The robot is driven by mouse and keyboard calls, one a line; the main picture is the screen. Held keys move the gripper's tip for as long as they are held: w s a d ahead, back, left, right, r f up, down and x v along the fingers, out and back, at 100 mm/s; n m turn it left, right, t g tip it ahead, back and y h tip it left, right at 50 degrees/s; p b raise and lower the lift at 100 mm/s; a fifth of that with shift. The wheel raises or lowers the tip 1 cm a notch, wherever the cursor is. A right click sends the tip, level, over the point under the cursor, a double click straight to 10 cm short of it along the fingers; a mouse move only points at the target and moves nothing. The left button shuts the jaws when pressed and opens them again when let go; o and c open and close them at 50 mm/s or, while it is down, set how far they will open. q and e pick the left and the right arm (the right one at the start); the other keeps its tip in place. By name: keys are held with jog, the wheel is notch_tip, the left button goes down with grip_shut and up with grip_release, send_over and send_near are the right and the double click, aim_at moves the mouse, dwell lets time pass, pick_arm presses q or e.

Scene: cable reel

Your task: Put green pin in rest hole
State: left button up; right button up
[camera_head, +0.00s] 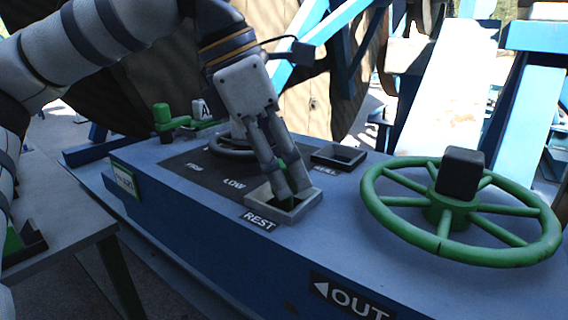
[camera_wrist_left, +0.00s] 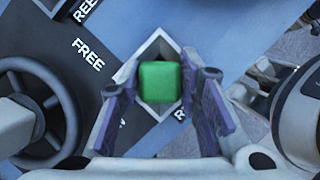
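The green pin (camera_wrist_left: 160,82) is between the two fingers of my left gripper (camera_wrist_left: 165,95), with its square top facing the wrist camera. The finger pads lie close against both its sides. In the head view my left gripper (camera_head: 292,192) points down into the square, light-rimmed rest hole (camera_head: 314,201), beside the REST label. A little green of the pin shows between the fingers. The hole's rim (camera_wrist_left: 160,38) shows around and behind the pin in the left wrist view. How deep the pin sits is hidden. My right gripper is not in view.
A second, dark-rimmed square hole (camera_head: 338,155) lies behind the rest hole. A green handwheel (camera_head: 445,205) with a dark block stands on the right. A green lever (camera_head: 165,118) and a dark ring (camera_head: 232,146) are on the left. A grey table (camera_head: 60,215) stands at left.

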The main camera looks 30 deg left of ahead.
pick_arm(q)
jog(key=o, duration=0.3)
jog(key=shift+o, duration=0.2)
jog(key=v, duration=1.2)
